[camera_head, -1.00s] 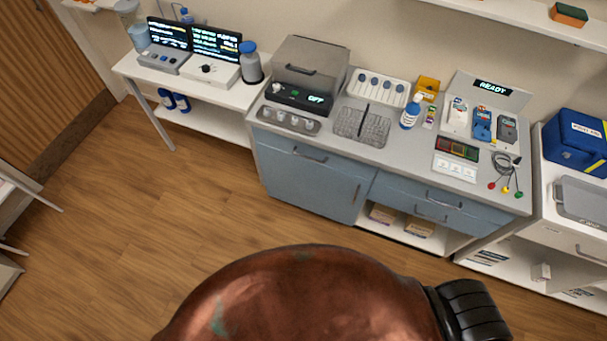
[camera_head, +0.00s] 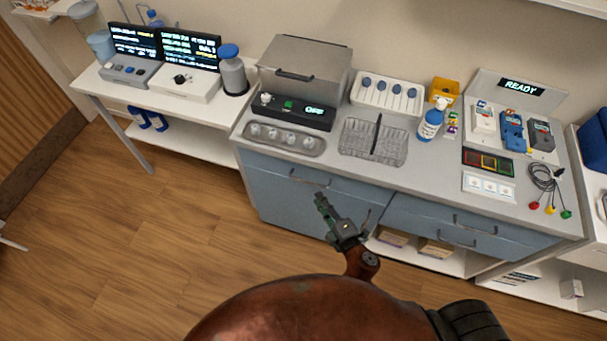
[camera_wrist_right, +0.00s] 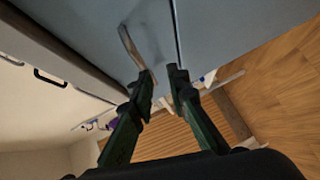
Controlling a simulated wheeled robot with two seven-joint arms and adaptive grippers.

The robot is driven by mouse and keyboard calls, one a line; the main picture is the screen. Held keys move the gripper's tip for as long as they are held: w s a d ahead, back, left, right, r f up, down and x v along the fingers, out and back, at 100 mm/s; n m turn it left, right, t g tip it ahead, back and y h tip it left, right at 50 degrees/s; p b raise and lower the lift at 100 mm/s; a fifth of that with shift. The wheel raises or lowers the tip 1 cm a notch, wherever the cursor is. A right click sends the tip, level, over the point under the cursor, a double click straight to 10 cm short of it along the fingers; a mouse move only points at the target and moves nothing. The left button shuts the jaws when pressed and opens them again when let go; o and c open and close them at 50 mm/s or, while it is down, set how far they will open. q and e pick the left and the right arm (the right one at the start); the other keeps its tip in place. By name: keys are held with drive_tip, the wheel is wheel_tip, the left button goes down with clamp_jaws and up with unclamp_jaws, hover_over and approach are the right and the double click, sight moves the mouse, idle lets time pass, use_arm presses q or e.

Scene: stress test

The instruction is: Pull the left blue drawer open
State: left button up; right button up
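The left blue drawer (camera_head: 275,168) is the top left front of the cabinet, with a grey bar handle (camera_head: 309,180). It looks shut, flush with the cabinet. My right gripper (camera_head: 320,200) is in front of the blue front below this drawer, pointing up toward the handle, apart from it in the picture. In the right wrist view my right gripper (camera_wrist_right: 160,74) has its two dark green fingers apart, with nothing between them. A curved metal handle (camera_wrist_right: 131,48) on a blue front is close to the left fingertip; I cannot tell whether they touch. My left gripper is out of view.
A blue door below the drawer has an upright handle (camera_head: 366,219). Blue drawers (camera_head: 420,212) are to its right, over an open shelf with boxes (camera_head: 436,248). The counter holds a wire rack (camera_head: 373,143) and a bottle (camera_head: 430,124). The wooden floor (camera_head: 160,240) at left is clear.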

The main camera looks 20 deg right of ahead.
sight(308, 182)
drive_tip(key=shift+n, duration=0.3)
drive_tip(key=w, duration=0.2)
drive_tip(key=w+a, duration=0.1)
drive_tip(key=w, duration=0.2)
drive_tip(key=w+a+r, duration=0.1)
drive_tip(key=w, duration=0.2)
drive_tip(key=shift+a+b, duration=0.1)
drive_tip(key=shift+b, duration=0.2)
drive_tip(key=shift+c, duration=0.6)
clamp_jaws()
